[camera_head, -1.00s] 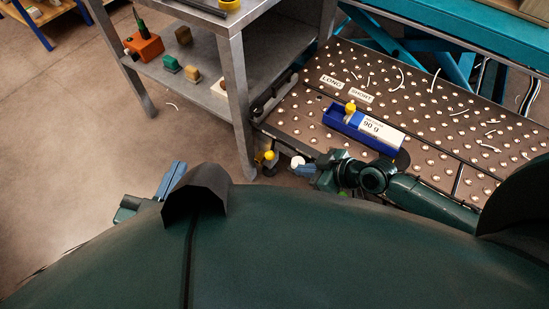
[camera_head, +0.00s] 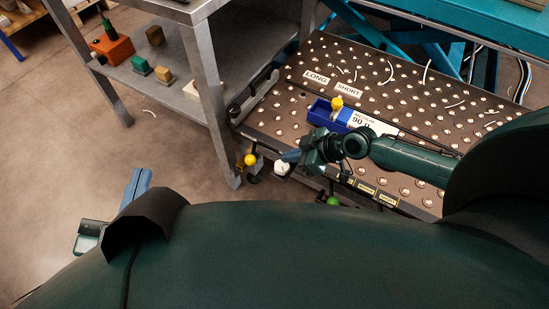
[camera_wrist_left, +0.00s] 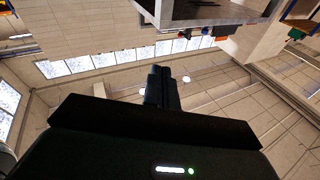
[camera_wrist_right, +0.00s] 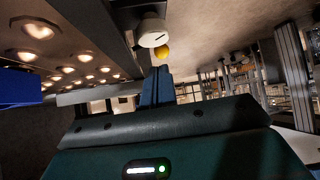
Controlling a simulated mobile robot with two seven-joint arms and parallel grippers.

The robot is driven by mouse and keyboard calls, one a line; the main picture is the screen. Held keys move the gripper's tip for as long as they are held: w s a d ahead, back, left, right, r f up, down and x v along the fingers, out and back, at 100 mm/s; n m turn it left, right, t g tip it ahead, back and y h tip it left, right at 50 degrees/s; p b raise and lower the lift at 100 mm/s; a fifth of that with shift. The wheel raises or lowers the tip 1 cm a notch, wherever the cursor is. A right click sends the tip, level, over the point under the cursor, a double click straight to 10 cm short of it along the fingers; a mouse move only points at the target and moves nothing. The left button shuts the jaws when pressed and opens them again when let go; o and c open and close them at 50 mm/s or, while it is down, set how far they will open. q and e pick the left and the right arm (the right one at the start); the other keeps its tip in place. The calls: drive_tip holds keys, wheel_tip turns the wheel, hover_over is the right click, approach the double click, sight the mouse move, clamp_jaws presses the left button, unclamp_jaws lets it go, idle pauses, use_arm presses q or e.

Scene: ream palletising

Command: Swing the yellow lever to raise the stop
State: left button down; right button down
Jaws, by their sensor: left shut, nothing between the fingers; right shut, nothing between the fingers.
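The yellow ball knob of the lever (camera_head: 250,160) hangs at the near left corner of the ball table, beside a white round part (camera_head: 282,168). In the right wrist view the yellow knob (camera_wrist_right: 162,52) shows just beyond the fingertips, below the white part (camera_wrist_right: 152,30). My right gripper (camera_head: 291,156) is shut and empty, to the right of the knob and apart from it. My left gripper (camera_head: 138,185) is shut and empty over the floor at the left; its fingers also show in the left wrist view (camera_wrist_left: 160,72). I cannot clearly make out the stop.
The ball table (camera_head: 430,130) carries a blue tray (camera_head: 320,112) with a white "90 g" ream (camera_head: 362,120). A green knob (camera_head: 333,201) sits under its near edge. A grey metal shelf (camera_head: 205,100) stands close on the left. Floor at the left is clear.

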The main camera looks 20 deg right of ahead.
use_arm(q)
drive_tip(key=shift+d+n+h+b, duration=0.3)
drive_tip(key=shift+d+h+b, duration=0.1)
drive_tip(key=shift+b, duration=1.2)
use_arm(e)
drive_tip(key=x, duration=0.9)
drive_tip(key=shift+a, duration=0.2)
use_arm(q)
drive_tip(key=shift+r, duration=0.15)
use_arm(e)
drive_tip(key=shift+w+f, duration=0.1)
drive_tip(key=shift+f, duration=0.05)
